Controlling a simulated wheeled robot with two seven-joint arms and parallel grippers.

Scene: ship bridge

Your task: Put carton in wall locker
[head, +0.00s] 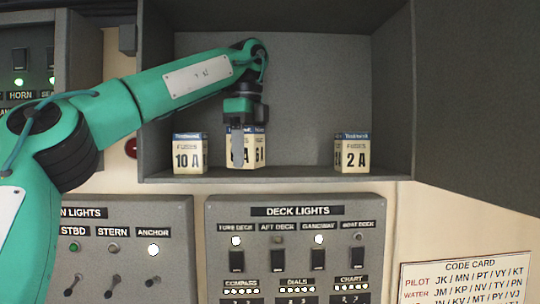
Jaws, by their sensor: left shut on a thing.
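The wall locker (300,177) is an open grey box on the wall, its door (478,110) swung out to the right. My left gripper (240,148) reaches into it from the left, pointing down, and is shut on a carton (260,152) marked 6 A. The finger covers part of that carton's front. The carton is upright at the locker floor; whether it touches the floor I cannot tell. A carton marked 10 A (188,155) stands to its left, and one marked 2 A (352,155) stands to the right. My right gripper is not in view.
Below the locker is a deck lights panel (297,225) with switches, and left of it another lights panel (120,215). A code card (465,278) hangs at lower right. The locker floor is free between the 6 A and 2 A cartons.

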